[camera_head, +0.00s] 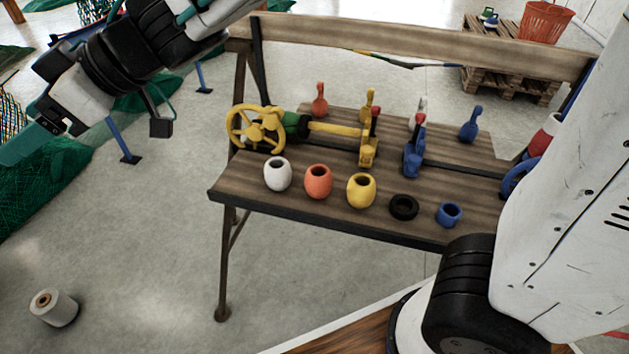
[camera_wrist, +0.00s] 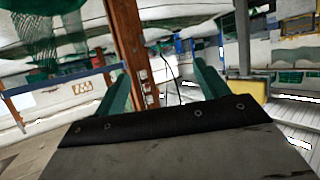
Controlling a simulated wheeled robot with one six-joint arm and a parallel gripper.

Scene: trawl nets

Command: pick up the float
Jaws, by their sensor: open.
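Several small hollow pieces that look like floats stand in a front row on a wooden bench (camera_head: 235,190) in the head view. They are a white one (camera_head: 277,175), an orange one (camera_head: 318,181) and a yellow one (camera_head: 361,190), each barrel-shaped with a dark hole on top. A black ring (camera_head: 403,207) and a small blue cup-like piece (camera_head: 449,214) continue the row to the right. I cannot tell which is the float meant. My gripper (camera_head: 22,146) is at the far left, away from the bench. Its teal fingers are apart and empty in the wrist view (camera_wrist: 160,84).
Behind the row are a yellow handwheel (camera_head: 256,129), blue and yellow clamp-like tools (camera_head: 413,155) and several pin-shaped pieces (camera_head: 319,100). A white spool (camera_head: 54,307) lies on the floor. Green netting (camera_head: 45,190) lies left. The floor left of the bench is mostly clear.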

